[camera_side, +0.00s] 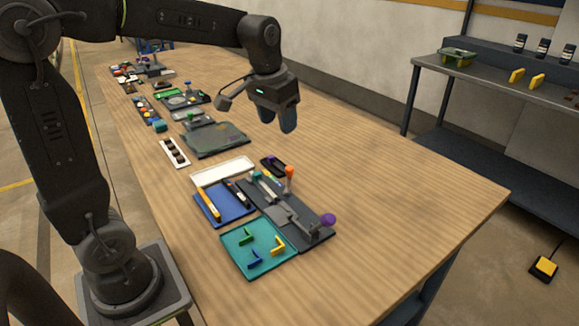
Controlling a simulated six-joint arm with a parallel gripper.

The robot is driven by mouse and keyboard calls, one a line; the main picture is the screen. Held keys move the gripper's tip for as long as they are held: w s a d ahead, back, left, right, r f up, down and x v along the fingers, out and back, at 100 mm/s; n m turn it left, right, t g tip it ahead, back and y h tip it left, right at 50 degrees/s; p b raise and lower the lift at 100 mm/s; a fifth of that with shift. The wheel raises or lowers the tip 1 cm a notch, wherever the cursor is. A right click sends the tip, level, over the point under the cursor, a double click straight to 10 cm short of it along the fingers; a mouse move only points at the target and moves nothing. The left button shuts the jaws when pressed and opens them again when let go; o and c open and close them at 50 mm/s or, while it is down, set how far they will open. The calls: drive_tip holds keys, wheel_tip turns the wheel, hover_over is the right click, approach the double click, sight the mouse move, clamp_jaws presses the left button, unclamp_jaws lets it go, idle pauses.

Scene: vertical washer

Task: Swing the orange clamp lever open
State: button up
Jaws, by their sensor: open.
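The orange clamp lever (289,174) stands about upright at the back right of a dark grey fixture plate (316,215) on the wooden table. Its orange handle is plain to see, but its pivot and clamp arm are too small to make out. My gripper (278,125) hangs in the air above and behind the lever, fingers pointing down. It is open, holds nothing and is apart from the lever. The gap between its fingers is hard to see from this side.
A purple knob (328,220) stands at the plate's right end. A teal tray (238,252) with several small coloured pieces and a blue tray (227,210) lie beside the plate. More trays line the table's left side. The table's right side (410,195) is clear.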

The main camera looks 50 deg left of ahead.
sight(290, 168)
drive_tip(key=w+a+f+n+g, duration=0.1)
drive_tip(key=w+a+f+g, duration=0.1)
drive_tip(key=w+a+f, duration=0.7)
drive_tip(key=f, duration=0.4)
drive_tip(key=w+f, duration=0.1)
drive_tip(key=f, duration=0.3)
drive_tip(key=a+f, duration=0.1)
drive_tip(key=f, duration=0.3)
drive_tip(key=shift+w+f, duration=0.15)
drive_tip(key=shift+f, duration=0.25)
drive_tip(key=shift+c, duration=0.5)
clamp_jaws()
